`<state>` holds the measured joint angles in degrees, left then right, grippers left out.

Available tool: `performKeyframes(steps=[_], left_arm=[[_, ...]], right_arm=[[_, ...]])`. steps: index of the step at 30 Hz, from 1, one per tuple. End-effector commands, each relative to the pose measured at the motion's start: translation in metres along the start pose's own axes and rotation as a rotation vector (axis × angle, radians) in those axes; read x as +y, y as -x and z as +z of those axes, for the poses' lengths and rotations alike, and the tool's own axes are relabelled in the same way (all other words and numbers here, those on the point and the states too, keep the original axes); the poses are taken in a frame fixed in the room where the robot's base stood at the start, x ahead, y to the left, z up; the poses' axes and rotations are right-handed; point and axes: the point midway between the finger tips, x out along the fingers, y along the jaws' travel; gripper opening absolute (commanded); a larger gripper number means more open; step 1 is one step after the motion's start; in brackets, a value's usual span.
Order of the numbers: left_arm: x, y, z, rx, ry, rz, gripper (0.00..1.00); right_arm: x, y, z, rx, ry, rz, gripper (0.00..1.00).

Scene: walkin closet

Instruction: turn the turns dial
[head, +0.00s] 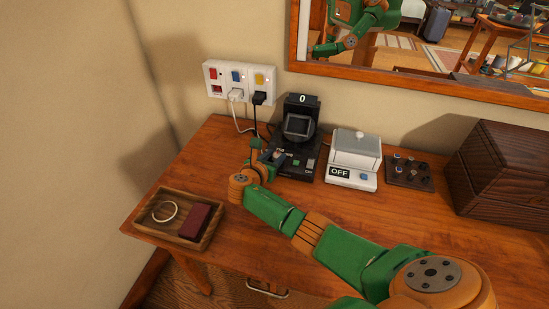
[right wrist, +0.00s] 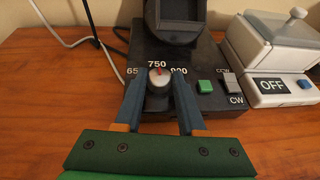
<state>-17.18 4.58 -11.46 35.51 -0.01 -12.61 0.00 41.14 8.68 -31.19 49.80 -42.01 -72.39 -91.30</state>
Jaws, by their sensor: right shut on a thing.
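The turns dial (right wrist: 159,80) is a small grey knob with a red mark on top, on the front of a black device (head: 297,140). In the right wrist view the numbers 650, 750 and 900, partly covered, stand around it, and the red mark points up toward 750. My right gripper (right wrist: 159,92) is shut on the dial, one blue finger on each side. In the head view the right gripper (head: 270,156) reaches the device's front left and hides the dial. The device's top display reads 0. A green button (right wrist: 204,86) and a CCW/CW switch (right wrist: 230,82) sit right of the dial. My left gripper is not seen.
A white box labelled OFF (head: 351,173) stands just right of the device. Further right are a dark holder with several small items (head: 409,173) and a dark wooden box (head: 505,168). A wooden tray (head: 173,226) lies front left. Cables run to wall sockets (head: 240,81).

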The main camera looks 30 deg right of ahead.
Motion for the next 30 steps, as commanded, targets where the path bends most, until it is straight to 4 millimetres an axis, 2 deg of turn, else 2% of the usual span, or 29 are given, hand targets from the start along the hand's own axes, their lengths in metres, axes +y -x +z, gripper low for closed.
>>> performKeyframes(steps=[7,8,11,20,24,30], left_arm=[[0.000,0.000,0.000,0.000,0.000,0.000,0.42],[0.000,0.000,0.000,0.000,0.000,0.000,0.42],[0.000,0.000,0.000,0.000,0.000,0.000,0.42],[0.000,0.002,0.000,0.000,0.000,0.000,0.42],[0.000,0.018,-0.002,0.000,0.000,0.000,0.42],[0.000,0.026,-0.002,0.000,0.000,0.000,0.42]], right_arm=[[0.000,0.000,0.001,-0.001,0.000,0.001,0.00],[0.000,0.000,0.001,-0.001,0.000,0.001,0.42],[0.000,0.000,0.001,-0.001,0.000,0.001,0.69],[0.000,0.002,0.001,0.000,0.001,0.002,0.69],[0.001,0.028,0.005,0.002,0.001,0.006,0.69],[0.001,0.064,0.002,0.000,0.000,0.004,0.69]])
